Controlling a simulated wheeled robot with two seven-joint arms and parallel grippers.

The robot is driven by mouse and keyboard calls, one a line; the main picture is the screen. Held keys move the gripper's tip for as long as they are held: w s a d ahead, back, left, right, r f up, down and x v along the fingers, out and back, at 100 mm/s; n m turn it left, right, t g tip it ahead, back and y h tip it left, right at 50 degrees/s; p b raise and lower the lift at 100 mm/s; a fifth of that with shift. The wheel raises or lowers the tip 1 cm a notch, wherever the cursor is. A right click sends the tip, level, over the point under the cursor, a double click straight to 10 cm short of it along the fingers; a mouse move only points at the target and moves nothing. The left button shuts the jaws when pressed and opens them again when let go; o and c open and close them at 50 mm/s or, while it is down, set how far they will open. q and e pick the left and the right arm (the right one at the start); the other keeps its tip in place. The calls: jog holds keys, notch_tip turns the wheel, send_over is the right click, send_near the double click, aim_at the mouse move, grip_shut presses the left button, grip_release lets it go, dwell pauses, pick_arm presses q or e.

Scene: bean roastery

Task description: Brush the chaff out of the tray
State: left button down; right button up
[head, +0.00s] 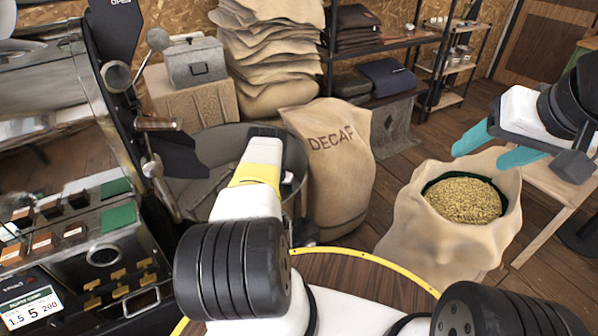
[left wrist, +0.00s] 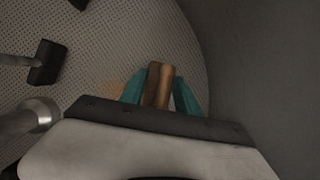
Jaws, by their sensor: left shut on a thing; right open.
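The round grey tray (head: 216,146) stands beside the roaster in the head view. In the left wrist view its perforated floor (left wrist: 140,30) and smooth side wall (left wrist: 250,60) show. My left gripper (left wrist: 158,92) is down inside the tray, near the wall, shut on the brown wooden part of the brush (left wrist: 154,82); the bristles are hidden. In the head view my arm hides that gripper. A faint tan patch (left wrist: 108,89), perhaps chaff, lies on the floor left of the fingers. My right gripper (head: 496,146) is open and empty above an open sack.
A metal stirring arm with a dark paddle (left wrist: 44,63) is inside the tray, left of my left gripper. A DECAF sack (head: 328,165) stands right beside the tray. The open sack of beans (head: 440,225) is below my right gripper. The roaster (head: 75,200) borders the left side.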

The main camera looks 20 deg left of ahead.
pick_arm(q)
jog(key=shift+s+a, duration=1.8)
jog(key=shift+s, duration=0.1)
jog(key=shift+s+a+f, duration=0.2)
jog(key=shift+s+a, duration=0.65)
jog(key=shift+s, duration=0.3)
jog(key=shift+w+a, duration=0.1)
jog(key=shift+a, duration=0.1)
jog(key=shift+w+a, duration=0.3)
jog(key=shift+a, duration=0.05)
jog(key=shift+w, duration=0.15)
jog(key=shift+w+d+r, duration=0.2)
jog(key=shift+w+d, duration=1.15)
jog(key=shift+w, duration=0.2)
jog(key=shift+w+d+f, duration=0.15)
jog(key=shift+w+d, duration=1.1)
jog(key=shift+w, duration=0.25)
jog(key=shift+w+a, duration=0.45)
jog(key=shift+a, duration=0.1)
jog(key=shift+s+a+r, duration=0.2)
jog(key=shift+s+a, duration=1.55)
jog(key=shift+s, duration=0.15)
jog(key=shift+s+a+f, duration=0.2)
jog(key=shift+s+a, duration=0.65)
jog(key=shift+s, duration=0.3)
notch_tip(320, 180, up, 6)
